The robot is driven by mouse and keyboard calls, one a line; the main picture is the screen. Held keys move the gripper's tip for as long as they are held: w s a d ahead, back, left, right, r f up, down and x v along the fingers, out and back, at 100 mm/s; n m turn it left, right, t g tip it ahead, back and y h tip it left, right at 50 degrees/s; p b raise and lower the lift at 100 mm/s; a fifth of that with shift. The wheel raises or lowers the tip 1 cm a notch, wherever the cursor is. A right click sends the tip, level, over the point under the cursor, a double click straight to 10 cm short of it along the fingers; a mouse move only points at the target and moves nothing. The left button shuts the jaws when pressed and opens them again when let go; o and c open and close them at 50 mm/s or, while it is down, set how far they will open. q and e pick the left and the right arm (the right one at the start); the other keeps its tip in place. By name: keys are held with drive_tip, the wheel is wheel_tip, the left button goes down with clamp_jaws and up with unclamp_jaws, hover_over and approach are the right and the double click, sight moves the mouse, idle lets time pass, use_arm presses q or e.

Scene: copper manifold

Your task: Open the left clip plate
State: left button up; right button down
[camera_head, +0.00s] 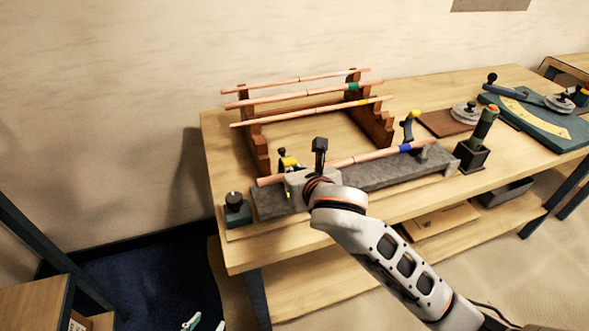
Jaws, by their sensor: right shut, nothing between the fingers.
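The left clip plate (287,162), with yellow and black parts, is at the left end of the grey fixture (385,178). It is partly hidden by my wrist, so whether it is open or closed is unclear. A copper tube with a blue band (390,153) lies along the fixture. A second clip lever (408,123), dark with a yellow tip, stands raised toward the fixture's right end. My right gripper (298,185) is shut and empty, close in front of the left clip plate. Its fingertips are hard to make out, and contact cannot be told. My left gripper is not in view.
A wooden rack (375,127) behind the fixture holds three copper tubes. A small dark block with a round knob (236,210) stands at the left. A holder with an orange-topped handle (472,155) stands right of the fixture. A teal bending plate (545,122) lies farther right.

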drive_tip(key=shift+w+r, duration=0.1)
drive_tip(key=shift+r, duration=0.05)
drive_tip(key=shift+w+a+r+g+h, duration=0.2)
drive_tip(key=shift+w+r+g+h, duration=0.3)
drive_tip(key=shift+g, duration=0.7)
drive_tip(key=shift+w, duration=0.2)
drive_tip(key=shift+w+a+r, duration=0.1)
drive_tip(key=shift+w+r, duration=0.3)
drive_tip(key=shift+w, duration=0.1)
drive_tip(key=shift+w+a+r, duration=0.1)
drive_tip(key=shift+w+a, duration=0.15)
drive_tip(key=shift+w, duration=0.35)
drive_tip(key=shift+w+r, duration=0.1)
